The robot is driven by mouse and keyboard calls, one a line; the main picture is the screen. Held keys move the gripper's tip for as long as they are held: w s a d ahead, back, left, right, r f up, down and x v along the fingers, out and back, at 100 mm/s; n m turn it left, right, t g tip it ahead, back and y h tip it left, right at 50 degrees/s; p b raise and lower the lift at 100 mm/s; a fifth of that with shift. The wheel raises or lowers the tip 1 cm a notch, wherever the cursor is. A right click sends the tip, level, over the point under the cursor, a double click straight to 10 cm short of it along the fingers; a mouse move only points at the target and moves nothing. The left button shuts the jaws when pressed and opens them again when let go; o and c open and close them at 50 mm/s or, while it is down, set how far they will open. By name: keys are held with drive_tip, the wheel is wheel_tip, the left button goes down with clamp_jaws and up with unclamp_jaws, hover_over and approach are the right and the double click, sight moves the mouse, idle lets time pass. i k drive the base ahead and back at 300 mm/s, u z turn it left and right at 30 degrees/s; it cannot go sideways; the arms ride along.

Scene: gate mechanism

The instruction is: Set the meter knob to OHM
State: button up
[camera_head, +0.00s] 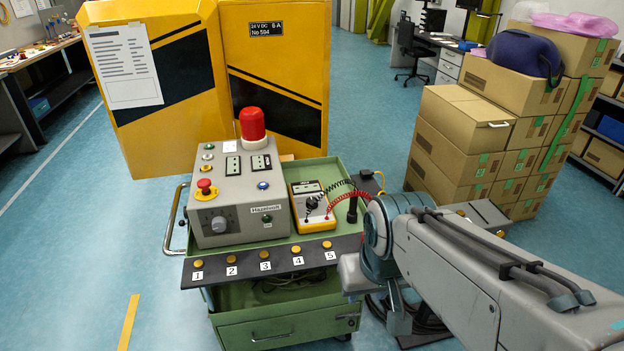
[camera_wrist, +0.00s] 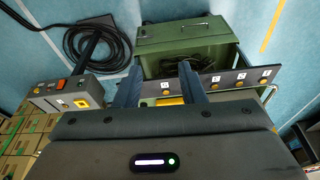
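The meter (camera_head: 328,222) is a small yellow instrument with a white face, lying on the green cart's top right of the grey control box. Its black knob (camera_head: 311,203) sits on its face; the knob's setting is too small to read. A black and a red coiled lead run from the meter to the right. In the wrist view my gripper (camera_wrist: 158,76) has its two dark fingers apart with nothing held between them. A yellow strip (camera_wrist: 170,100), perhaps the meter's edge, shows behind the fingers. In the head view my arm is at the right and the fingers cannot be made out.
The grey box (camera_head: 237,190) carries a red lamp (camera_head: 252,124), a red stop button (camera_head: 205,187) and another knob. A numbered button strip (camera_head: 265,259) runs along the front of the cart (camera_head: 262,330). Yellow panels stand behind; stacked cartons (camera_head: 455,140) stand right.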

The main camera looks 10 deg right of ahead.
sight(309, 201)
drive_tip(key=z, duration=0.1)
drive_tip(key=i, duration=1.05)
drive_tip(key=u, duration=0.2)
